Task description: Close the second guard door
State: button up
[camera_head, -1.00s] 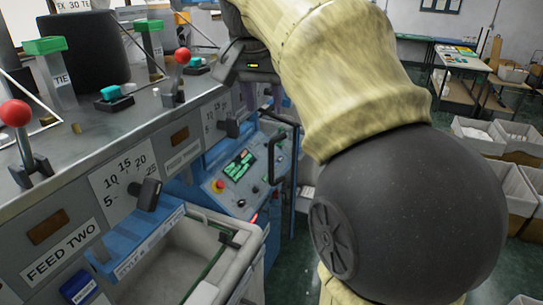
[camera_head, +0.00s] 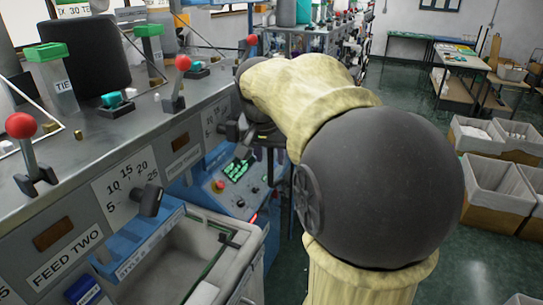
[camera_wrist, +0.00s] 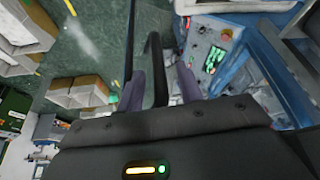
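The black handle (camera_wrist: 155,72) of a guard door stands between the two purple fingers of my gripper (camera_wrist: 161,80) in the wrist view. The fingers are apart, with a gap visible beside the handle, so my gripper is open around it. In the head view my gripper (camera_head: 262,146) is at the far end of the machine front, beside the control panel. There my wrist and arm hide most of the handle and the door. The door's panel looks clear, and its exact angle is hard to tell.
The control panel (camera_head: 236,180) with green lit marks and a red button is close beside my gripper. The grey bin (camera_head: 185,262) under FEED TWO is nearer. Red-knobbed levers (camera_head: 20,127) stand on the machine top. Pale bins (camera_head: 476,135) stand at right; the floor between is clear.

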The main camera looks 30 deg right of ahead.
jog(key=shift+x, duration=1)
grip_shut()
jog(key=shift+d+r, duration=0.1)
jog(key=shift+d, duration=0.05)
